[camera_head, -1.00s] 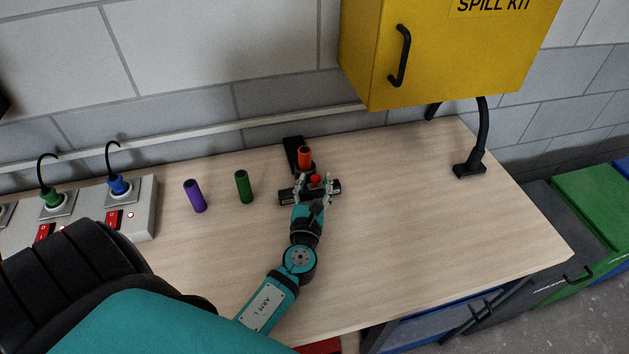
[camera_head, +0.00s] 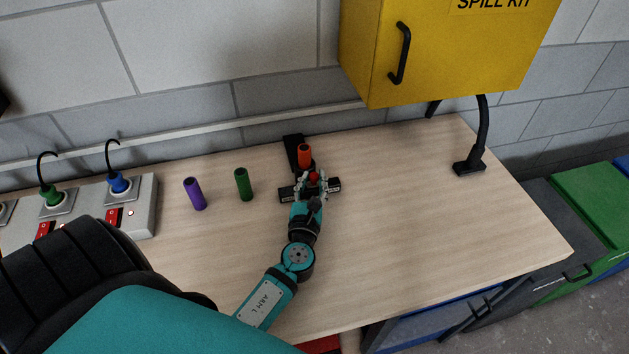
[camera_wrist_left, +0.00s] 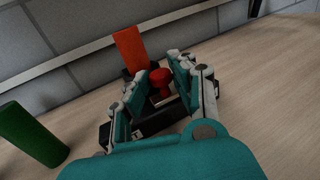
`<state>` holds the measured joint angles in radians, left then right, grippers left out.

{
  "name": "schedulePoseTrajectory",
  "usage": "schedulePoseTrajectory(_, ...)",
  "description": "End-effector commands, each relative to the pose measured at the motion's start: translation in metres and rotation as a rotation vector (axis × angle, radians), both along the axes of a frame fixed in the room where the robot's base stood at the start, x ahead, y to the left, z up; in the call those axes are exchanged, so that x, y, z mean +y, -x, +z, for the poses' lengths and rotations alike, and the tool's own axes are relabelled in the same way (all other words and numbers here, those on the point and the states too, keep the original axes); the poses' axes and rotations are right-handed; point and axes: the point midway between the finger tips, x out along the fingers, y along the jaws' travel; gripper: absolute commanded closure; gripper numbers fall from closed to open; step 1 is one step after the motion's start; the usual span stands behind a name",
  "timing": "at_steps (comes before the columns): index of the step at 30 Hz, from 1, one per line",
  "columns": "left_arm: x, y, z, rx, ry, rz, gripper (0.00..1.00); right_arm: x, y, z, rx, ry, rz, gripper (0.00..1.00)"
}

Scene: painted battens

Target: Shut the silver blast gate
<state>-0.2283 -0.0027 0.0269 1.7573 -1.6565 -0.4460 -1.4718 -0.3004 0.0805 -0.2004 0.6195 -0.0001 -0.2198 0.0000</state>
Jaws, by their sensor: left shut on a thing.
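A black fixture lies on the bench, with a dark crossbar (camera_head: 334,185) and a red knob (camera_head: 313,176). The knob also shows in the left wrist view (camera_wrist_left: 160,78), between the finger pads. My left gripper (camera_head: 311,181) reaches in from the front and is shut on the red knob. An orange-red cylinder (camera_head: 305,155) stands upright just behind the knob and shows in the wrist view (camera_wrist_left: 130,48). I see no part that is plainly silver. The fingers hide part of the crossbar. My right gripper is not in view.
A green cylinder (camera_head: 243,185) and a purple cylinder (camera_head: 195,194) stand to the left. A grey switch box (camera_head: 143,205) is further left. A yellow spill kit cabinet (camera_head: 450,60) hangs at the back. The bench's right side (camera_head: 430,215) is mostly clear.

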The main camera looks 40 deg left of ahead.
Motion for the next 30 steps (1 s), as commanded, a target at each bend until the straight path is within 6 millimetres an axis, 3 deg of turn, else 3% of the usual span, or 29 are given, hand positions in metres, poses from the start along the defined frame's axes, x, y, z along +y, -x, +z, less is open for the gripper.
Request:
schedulePoseTrajectory(7, 0.028, 0.034, -0.002, 0.005, -0.004, 0.0, 1.0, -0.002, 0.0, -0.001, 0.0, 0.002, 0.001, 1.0)
schedulePoseTrajectory(17, 0.034, 0.039, -0.001, 0.003, 0.0, 0.005, 1.0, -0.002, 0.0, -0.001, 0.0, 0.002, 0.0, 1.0)
schedulePoseTrajectory(18, 0.034, 0.039, -0.001, 0.003, 0.0, 0.005, 0.75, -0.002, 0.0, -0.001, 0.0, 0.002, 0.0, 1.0)
schedulePoseTrajectory(23, 0.034, 0.039, -0.001, 0.004, 0.0, 0.004, 0.54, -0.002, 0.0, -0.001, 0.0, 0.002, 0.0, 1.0)
schedulePoseTrajectory(30, 0.033, 0.039, -0.001, 0.001, 0.0, 0.001, 0.54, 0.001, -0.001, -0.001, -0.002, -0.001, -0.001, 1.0)
